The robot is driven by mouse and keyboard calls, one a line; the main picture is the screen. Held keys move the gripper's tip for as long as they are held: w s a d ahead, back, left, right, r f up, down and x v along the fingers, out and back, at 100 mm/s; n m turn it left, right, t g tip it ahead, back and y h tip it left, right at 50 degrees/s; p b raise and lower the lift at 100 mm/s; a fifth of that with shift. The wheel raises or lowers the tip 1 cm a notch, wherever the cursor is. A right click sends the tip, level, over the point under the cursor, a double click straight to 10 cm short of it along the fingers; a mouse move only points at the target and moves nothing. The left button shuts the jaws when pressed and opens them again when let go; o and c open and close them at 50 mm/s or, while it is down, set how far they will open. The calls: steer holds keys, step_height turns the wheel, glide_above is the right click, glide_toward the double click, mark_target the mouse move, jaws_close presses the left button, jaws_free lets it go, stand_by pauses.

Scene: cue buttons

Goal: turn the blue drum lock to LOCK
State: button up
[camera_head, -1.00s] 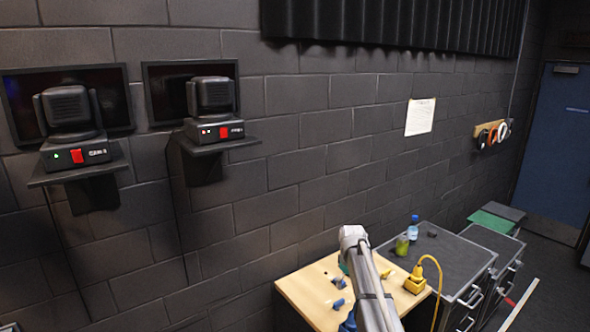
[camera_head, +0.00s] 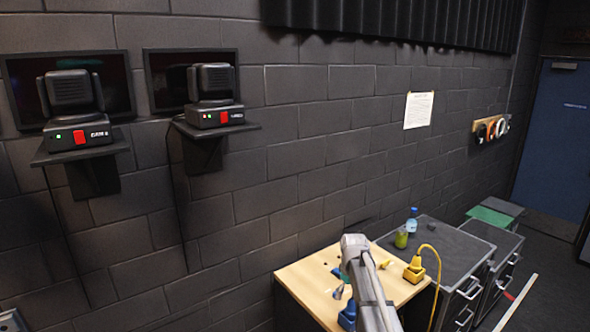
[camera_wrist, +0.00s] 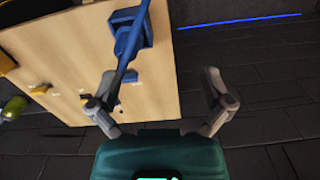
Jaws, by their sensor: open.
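The blue drum lock (camera_wrist: 131,32) is at the top of the wrist view, a blue block on the edge of a pale wooden top with a long blue bar across it. It also shows in the head view, partly behind my arm (camera_head: 347,315). My gripper (camera_wrist: 160,75) is open and empty in the wrist view. Its left finger is near the lower end of the blue bar; I cannot tell whether they touch. Its right finger is over the dark floor.
A yellow block with a yellow cable (camera_head: 415,270) stands on the right of the wooden top (camera_head: 305,272). A green jar (camera_head: 401,240) and a bottle (camera_head: 412,222) stand on the grey cabinet (camera_head: 450,245). Small blue parts lie near my arm.

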steer(key=s+f+m+b, duration=0.3)
steer(key=s+f+b, duration=0.5)
steer(key=s, duration=0.4)
steer(key=s+f+m+b, duration=0.2)
steer(key=s+f+b, duration=0.7)
steer(key=s, duration=0.3)
steer(key=shift+a+f+m+b, duration=0.3)
steer(key=shift+f+m, duration=0.1)
steer(key=shift+f, duration=0.25)
